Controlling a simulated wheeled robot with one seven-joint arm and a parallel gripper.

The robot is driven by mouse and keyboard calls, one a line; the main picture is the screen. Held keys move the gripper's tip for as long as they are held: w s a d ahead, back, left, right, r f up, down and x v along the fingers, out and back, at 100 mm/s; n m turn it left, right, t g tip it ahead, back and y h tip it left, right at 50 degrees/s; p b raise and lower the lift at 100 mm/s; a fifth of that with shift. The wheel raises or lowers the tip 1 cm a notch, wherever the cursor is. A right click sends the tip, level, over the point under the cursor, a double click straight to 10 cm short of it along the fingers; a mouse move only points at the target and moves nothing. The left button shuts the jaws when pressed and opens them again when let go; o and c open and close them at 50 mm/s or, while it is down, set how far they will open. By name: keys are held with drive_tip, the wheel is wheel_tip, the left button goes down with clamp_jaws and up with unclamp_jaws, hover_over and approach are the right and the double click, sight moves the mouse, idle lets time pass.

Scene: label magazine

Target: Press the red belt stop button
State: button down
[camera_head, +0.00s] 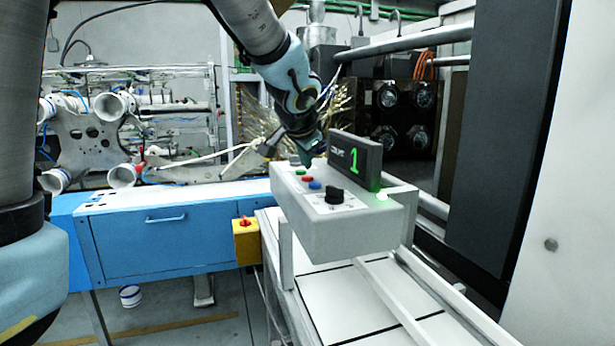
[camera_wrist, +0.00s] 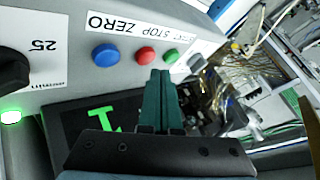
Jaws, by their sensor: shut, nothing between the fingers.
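The red button (camera_head: 307,179) sits on the sloping top of a grey control box (camera_head: 345,235), between a green button (camera_head: 300,171) and a blue button (camera_head: 315,185). In the wrist view the red button (camera_wrist: 146,56) lies under the word STOP, which reads upside down. My gripper (camera_head: 309,163) is above the far end of the box, close to the buttons. In the wrist view its dark green fingers (camera_wrist: 160,74) are shut together and empty. Their tips appear just beside the red and green buttons. I cannot tell whether they touch the panel.
A dark display (camera_head: 355,160) showing a green 1 stands behind the buttons, close to my gripper. A black knob (camera_head: 334,195) and a lit green lamp (camera_head: 381,197) are nearer. A yellow box (camera_head: 246,243) with a red knob is left of the conveyor (camera_head: 350,298).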

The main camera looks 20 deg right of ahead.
sight(306, 178)
drive_tip(key=shift+f, duration=0.1)
drive_tip(key=shift+f+b, duration=0.35)
drive_tip(key=shift+b, duration=0.25)
drive_tip(key=shift+f+b, duration=0.5)
drive_tip(key=shift+b, duration=0.1)
idle(0.7)
drive_tip(key=shift+r, duration=0.1)
drive_tip(key=shift+r+p, duration=0.7)
drive_tip(key=shift+r, duration=0.15)
drive_tip(key=shift+r, duration=0.1)
drive_tip(key=shift+r+p, duration=1.95)
drive_tip(key=shift+r, duration=0.45)
